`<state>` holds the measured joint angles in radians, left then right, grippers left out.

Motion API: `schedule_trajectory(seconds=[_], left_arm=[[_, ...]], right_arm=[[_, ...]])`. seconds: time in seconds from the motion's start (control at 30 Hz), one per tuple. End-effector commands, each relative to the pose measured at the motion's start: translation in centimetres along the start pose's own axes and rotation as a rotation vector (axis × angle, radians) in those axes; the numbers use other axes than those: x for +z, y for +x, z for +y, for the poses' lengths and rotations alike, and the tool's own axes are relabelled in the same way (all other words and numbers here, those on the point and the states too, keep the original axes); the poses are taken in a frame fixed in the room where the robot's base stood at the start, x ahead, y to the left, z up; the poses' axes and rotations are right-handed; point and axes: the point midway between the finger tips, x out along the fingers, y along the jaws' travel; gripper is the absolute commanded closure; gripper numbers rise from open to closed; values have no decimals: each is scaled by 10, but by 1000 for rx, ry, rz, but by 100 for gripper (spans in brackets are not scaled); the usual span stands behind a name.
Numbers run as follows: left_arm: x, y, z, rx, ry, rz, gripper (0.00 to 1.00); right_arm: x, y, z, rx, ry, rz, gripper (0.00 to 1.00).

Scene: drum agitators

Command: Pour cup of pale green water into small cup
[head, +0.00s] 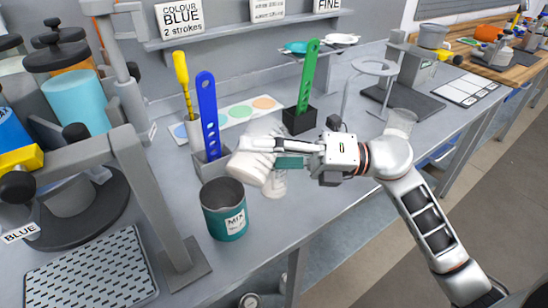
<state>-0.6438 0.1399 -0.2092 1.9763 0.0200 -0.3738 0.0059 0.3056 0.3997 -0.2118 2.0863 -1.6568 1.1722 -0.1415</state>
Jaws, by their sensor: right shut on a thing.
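My right gripper (283,153) reaches in from the right and is shut on a whitish cup (250,168). The cup is off the table and tilted, its lower left end close to the rim of a teal cup (224,212) labelled MIX. The teal cup stands upright on the table and its inside looks dark. A pale clear vessel (275,184) stands just below and behind the gripper, partly hidden. Another small clear cup (401,122) stands further right. I cannot see any pale green water or a pouring stream. My left gripper is not in view.
A blue slotted paddle (208,115) and a green one (307,80) stand in holders behind the gripper. A grey frame (150,190) and a perforated tray (90,275) fill the left. A ring stand (374,68) stands behind right. The table's front edge is close to the cups.

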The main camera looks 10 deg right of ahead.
Motion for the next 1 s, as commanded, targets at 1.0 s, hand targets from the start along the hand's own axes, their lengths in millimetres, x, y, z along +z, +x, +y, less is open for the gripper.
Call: schedule_trajectory(seconds=[1.0], left_arm=[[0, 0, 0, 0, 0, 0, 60]], right_arm=[[-4, 4, 1, 19, 33, -12, 76]])
